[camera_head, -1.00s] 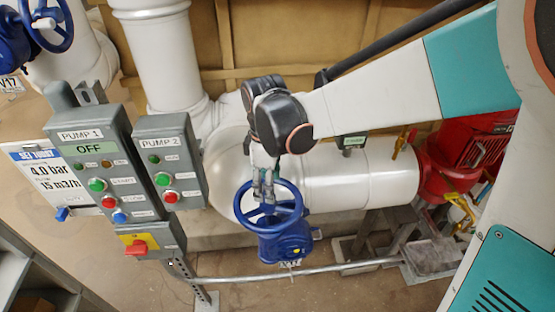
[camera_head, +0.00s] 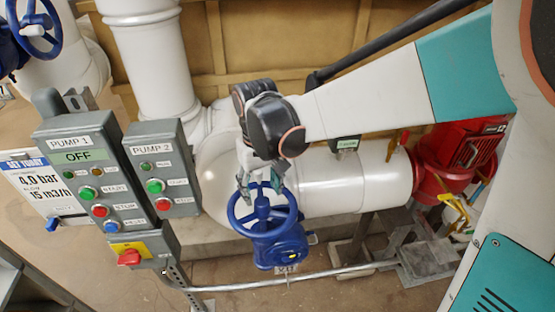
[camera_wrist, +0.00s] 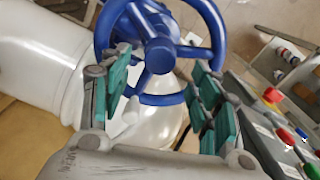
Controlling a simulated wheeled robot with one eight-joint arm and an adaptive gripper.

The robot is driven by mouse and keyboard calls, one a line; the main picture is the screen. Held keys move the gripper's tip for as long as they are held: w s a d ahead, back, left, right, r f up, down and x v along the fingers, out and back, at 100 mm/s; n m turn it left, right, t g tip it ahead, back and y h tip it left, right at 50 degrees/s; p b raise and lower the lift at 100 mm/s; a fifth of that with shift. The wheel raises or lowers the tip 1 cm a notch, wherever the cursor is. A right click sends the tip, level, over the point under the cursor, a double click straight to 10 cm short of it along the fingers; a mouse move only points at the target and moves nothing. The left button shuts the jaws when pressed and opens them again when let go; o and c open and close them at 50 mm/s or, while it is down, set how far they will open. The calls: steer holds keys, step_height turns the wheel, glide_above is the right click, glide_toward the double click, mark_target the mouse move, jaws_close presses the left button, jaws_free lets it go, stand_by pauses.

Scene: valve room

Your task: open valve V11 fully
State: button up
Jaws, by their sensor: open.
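A blue valve handwheel (camera_head: 263,211) sits on a blue valve body (camera_head: 282,246) in front of the white pipe, at the middle of the head view. A small tag (camera_head: 287,268) hangs under it; its text is too small to read surely. My gripper (camera_head: 260,183) is open at the far upper side of the wheel. In the wrist view the wheel (camera_wrist: 160,52), with its hub and spokes, shows beyond and between the spread fingers of my gripper (camera_wrist: 160,85). The lower rim lies between the fingertips; I cannot tell whether they touch it.
Pump control boxes (camera_head: 85,165) stand left of the valve, with buttons and a red switch (camera_head: 129,257). Another blue handwheel (camera_head: 38,28) is at the upper left. A red pump motor (camera_head: 462,150) is at the right. A grey conduit (camera_head: 330,274) runs below the valve.

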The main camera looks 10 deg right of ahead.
mark_target(262, 201)
steer(key=m, duration=0.7)
steer(key=shift+s, duration=0.15)
steer(key=m, duration=0.6)
steer(key=shift+b, duration=0.3)
steer(key=shift+f, duration=0.1)
steer(key=shift+f+b, duration=2.15)
steer(key=shift+f, duration=0.55)
steer(key=shift+f+b, duration=0.4)
steer(key=shift+f, duration=0.05)
steer(key=shift+o, duration=0.8)
steer(key=shift+s, duration=0.1)
steer(key=c, duration=1.1)
steer(key=shift+o, duration=0.2)
